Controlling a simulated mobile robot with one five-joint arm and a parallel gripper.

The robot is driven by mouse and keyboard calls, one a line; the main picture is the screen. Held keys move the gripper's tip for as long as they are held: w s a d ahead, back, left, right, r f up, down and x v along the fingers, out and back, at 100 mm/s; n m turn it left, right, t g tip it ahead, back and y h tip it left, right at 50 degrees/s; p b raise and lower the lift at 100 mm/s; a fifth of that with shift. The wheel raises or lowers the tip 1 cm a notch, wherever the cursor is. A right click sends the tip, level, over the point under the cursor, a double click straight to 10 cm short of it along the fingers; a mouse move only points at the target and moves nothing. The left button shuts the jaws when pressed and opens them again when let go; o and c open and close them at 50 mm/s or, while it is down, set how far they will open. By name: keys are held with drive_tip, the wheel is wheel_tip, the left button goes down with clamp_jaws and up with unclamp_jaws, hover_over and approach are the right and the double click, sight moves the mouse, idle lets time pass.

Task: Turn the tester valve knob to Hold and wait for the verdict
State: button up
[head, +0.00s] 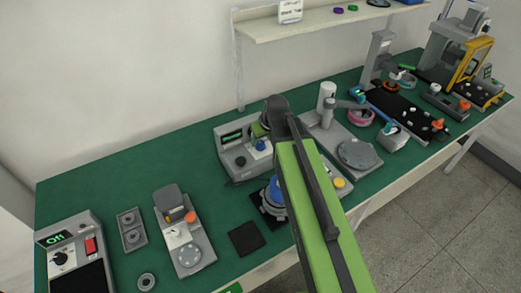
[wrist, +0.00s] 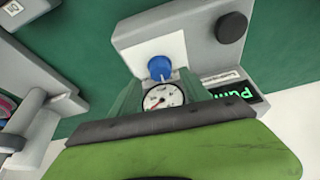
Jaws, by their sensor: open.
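The tester (head: 236,158) is a grey box on the green bench, with a lit green display. Its blue valve knob (head: 261,145) shows just below my gripper (head: 259,131). In the wrist view the blue knob (wrist: 159,68) sits on a pale panel, with a round white gauge (wrist: 162,98) in front of it. My gripper (wrist: 160,84) is open, with a finger on either side of the gauge and the knob between or just beyond the tips. I cannot tell whether they touch. The display (wrist: 236,93) is partly cut off and shows letters like "Pum".
A blue part on a black pad (head: 268,205) stands in front of the tester, partly behind my arm. A grey machine with a round plate (head: 358,153) stands to the right.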

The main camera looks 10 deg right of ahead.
sight(260, 143)
drive_tip(key=b+x, duration=0.1)
drive_tip(key=x, duration=0.2)
drive_tip(key=shift+f+b, duration=0.2)
drive_tip(key=shift+b, duration=0.1)
drive_tip(key=shift+r, duration=0.1)
drive_tip(key=shift+a, duration=0.1)
clamp_jaws()
